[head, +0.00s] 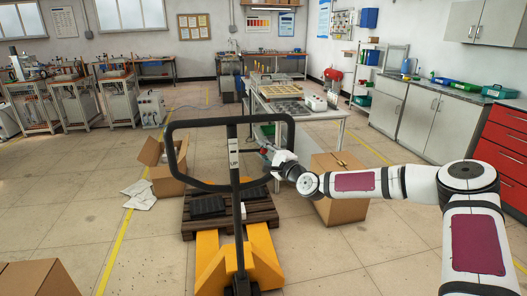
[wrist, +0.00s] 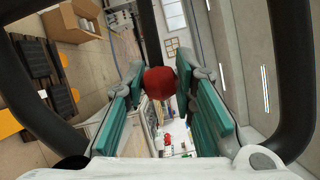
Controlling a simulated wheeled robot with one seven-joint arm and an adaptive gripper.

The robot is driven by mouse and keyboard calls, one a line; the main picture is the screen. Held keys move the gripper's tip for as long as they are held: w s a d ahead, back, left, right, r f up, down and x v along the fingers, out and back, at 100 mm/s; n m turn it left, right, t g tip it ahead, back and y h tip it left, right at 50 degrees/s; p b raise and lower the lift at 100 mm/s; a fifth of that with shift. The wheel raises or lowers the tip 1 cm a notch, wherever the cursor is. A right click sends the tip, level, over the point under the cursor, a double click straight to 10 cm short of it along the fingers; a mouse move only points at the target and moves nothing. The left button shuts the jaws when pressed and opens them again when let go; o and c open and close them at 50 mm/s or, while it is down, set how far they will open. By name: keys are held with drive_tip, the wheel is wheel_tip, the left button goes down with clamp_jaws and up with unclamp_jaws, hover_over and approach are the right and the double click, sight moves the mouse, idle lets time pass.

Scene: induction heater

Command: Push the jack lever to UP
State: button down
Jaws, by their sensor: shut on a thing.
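The yellow pallet jack (head: 262,262) stands in front of me, with an upright dark post and a black loop handle (head: 208,122). My gripper (head: 268,154) is at the right part of the loop, its fingers pointing left towards the post. In the wrist view, the teal finger pads are closed on a red knob (wrist: 160,80), which looks like the end of the jack lever. The black loop (wrist: 292,75) passes on both sides of the gripper in the wrist view.
A wooden pallet (head: 262,220) with black items lies on the forks. A workbench (head: 335,125) stands behind.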

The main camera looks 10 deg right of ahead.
drive_tip(key=f+m+b, duration=0.1)
drive_tip(key=b, duration=0.1)
drive_tip(key=f+m+t+b, duration=0.1)
drive_tip(key=f+b, duration=0.1)
drive_tip(key=shift+w+a+m, duration=0.1)
drive_tip(key=shift+a+m, duration=0.1)
drive_tip(key=shift+m, duration=0.2)
drive_tip(key=shift+a+f+m+t+b, duration=0.25)
drive_tip(key=shift+f+m+t+b, duration=0.1)
drive_tip(key=shift+m+b, duration=0.55)
drive_tip(key=c, duration=1.3)
unclamp_jaws()
drive_tip(key=shift+r, duration=0.1)
drive_tip(key=v, duration=1.2)
